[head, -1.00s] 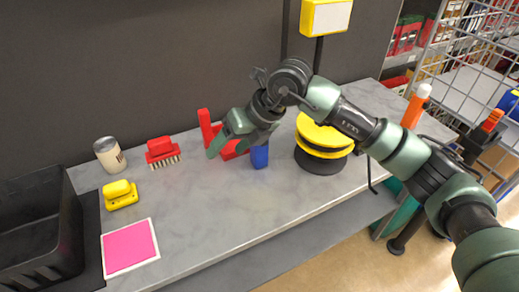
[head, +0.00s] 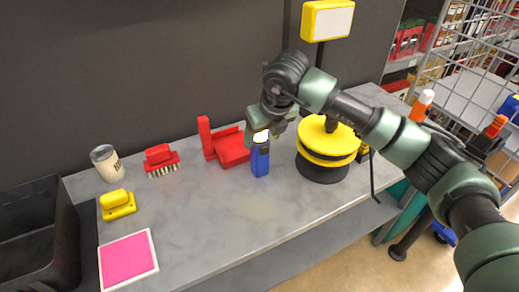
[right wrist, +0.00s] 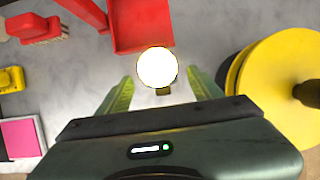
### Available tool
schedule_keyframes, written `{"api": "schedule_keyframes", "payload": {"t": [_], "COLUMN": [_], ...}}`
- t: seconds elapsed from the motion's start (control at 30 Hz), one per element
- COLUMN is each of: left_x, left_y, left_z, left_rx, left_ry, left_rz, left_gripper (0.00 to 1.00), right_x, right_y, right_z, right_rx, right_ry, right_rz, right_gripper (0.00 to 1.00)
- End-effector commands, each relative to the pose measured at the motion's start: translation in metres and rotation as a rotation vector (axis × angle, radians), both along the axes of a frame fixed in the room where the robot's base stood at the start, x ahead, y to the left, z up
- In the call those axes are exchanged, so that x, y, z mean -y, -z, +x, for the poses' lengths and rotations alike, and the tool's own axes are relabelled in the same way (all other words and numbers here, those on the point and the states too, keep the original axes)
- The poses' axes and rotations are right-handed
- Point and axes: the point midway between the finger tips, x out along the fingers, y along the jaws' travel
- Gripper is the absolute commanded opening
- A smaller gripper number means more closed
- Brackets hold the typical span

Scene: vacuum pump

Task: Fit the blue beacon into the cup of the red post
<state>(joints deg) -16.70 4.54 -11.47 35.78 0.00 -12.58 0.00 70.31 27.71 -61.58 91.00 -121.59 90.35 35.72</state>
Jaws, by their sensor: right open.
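The blue beacon (head: 260,163) stands upright on the grey table, with a bright white top. In the right wrist view its white round top (right wrist: 157,67) shows ahead of the fingertips, between their lines. My right gripper (head: 264,136) is directly over the beacon in the head view, and its fingers (right wrist: 160,88) are open and apart. The red post (head: 206,138) rises at the left of a red open box-like part (head: 233,149), just left of and behind the beacon. I cannot make out the cup clearly. My left gripper is not in view.
A yellow and black round unit (head: 326,150) stands close right of the beacon. The front middle table is clear.

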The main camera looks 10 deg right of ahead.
Motion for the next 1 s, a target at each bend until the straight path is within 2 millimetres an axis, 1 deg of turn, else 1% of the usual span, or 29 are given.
{"api": "schedule_keyframes", "payload": {"t": [0.2, 0.33, 0.43, 0.63, 0.67, 0.7, 0.77, 0.8, 0.87, 0.9, 1.0], "left_x": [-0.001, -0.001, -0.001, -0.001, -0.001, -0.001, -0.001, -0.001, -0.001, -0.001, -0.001], "left_y": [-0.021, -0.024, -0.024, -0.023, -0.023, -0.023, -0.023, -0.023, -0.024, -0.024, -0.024], "left_z": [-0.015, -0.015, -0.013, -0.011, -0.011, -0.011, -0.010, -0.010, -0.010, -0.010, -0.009], "left_rx": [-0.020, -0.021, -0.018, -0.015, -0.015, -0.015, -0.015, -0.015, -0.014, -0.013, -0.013], "left_ry": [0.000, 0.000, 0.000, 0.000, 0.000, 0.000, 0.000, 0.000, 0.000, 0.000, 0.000], "left_rz": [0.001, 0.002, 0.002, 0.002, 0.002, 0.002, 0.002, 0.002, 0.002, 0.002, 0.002], "left_gripper": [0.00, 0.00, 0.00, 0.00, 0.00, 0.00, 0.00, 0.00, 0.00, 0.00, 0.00], "right_x": [-0.003, -0.005, -0.005, -0.005, -0.005, -0.005, -0.005, -0.005, -0.005, -0.005, -0.006], "right_y": [0.025, 0.042, 0.049, 0.050, 0.050, 0.050, 0.050, 0.050, 0.050, 0.049, 0.049], "right_z": [0.011, 0.017, 0.020, 0.020, 0.020, 0.020, 0.020, 0.020, 0.020, 0.020, 0.020], "right_rx": [-0.004, -0.002, -0.001, 0.000, 0.000, 0.000, 0.001, 0.001, 0.001, 0.001, 0.002], "right_ry": [0.001, 0.001, 0.000, 0.000, 0.000, 0.000, 0.000, 0.000, 0.000, 0.000, 0.000], "right_rz": [0.000, 0.000, 0.000, 0.000, 0.000, 0.000, 0.000, 0.000, 0.000, 0.000, 0.001], "right_gripper": [0.65, 0.65, 0.65, 0.65, 0.60, 0.49, 0.32, 0.21, 0.04, 0.00, 0.00]}}
